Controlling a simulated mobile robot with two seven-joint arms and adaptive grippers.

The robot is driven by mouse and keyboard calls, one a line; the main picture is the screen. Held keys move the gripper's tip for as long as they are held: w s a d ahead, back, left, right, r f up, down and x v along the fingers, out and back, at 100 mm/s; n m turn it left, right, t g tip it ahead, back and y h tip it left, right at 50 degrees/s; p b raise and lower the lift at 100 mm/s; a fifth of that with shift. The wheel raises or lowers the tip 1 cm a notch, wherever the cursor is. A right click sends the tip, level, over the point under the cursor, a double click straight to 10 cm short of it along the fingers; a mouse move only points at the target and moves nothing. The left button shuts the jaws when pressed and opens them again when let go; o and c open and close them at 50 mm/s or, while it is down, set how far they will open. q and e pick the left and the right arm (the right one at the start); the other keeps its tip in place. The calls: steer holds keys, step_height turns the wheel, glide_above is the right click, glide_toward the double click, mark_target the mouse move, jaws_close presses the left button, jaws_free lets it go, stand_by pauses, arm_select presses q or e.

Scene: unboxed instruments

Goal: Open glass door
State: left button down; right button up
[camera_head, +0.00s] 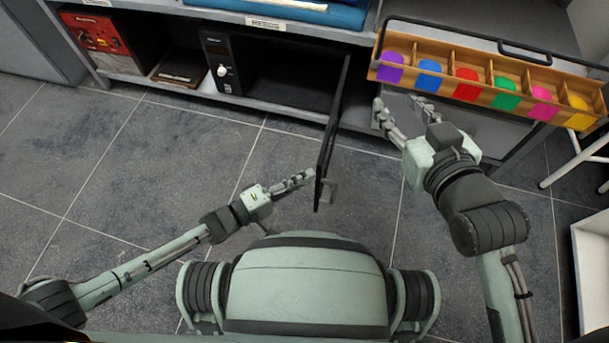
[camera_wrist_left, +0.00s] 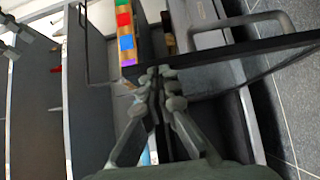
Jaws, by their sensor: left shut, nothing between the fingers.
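The glass door (camera_head: 332,125) of the dark oven-like instrument (camera_head: 292,82) stands swung out from its front, seen nearly edge-on in the head view. Its grey handle (camera_head: 328,190) is on the right face, near the free edge. My left gripper (camera_head: 310,174) is shut and empty, its fingertips at the door's left face near the free edge; I cannot tell whether they touch. In the left wrist view the left fingertips (camera_wrist_left: 160,74) are close to the dark door edge (camera_wrist_left: 235,54), with the handle (camera_wrist_left: 240,24) beyond. My right gripper (camera_head: 400,106) is open and empty, right of the door.
A wooden tray (camera_head: 490,103) with coloured pieces sits on the bench edge above my right gripper. A red instrument (camera_head: 100,38) stands on the lower shelf at left. A white bin (camera_head: 592,270) is at far right. The floor (camera_head: 150,150) left of the door is clear.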

stand_by(0.5)
arm_select(q)
step_height(320, 180, up, 10)
stand_by(0.5)
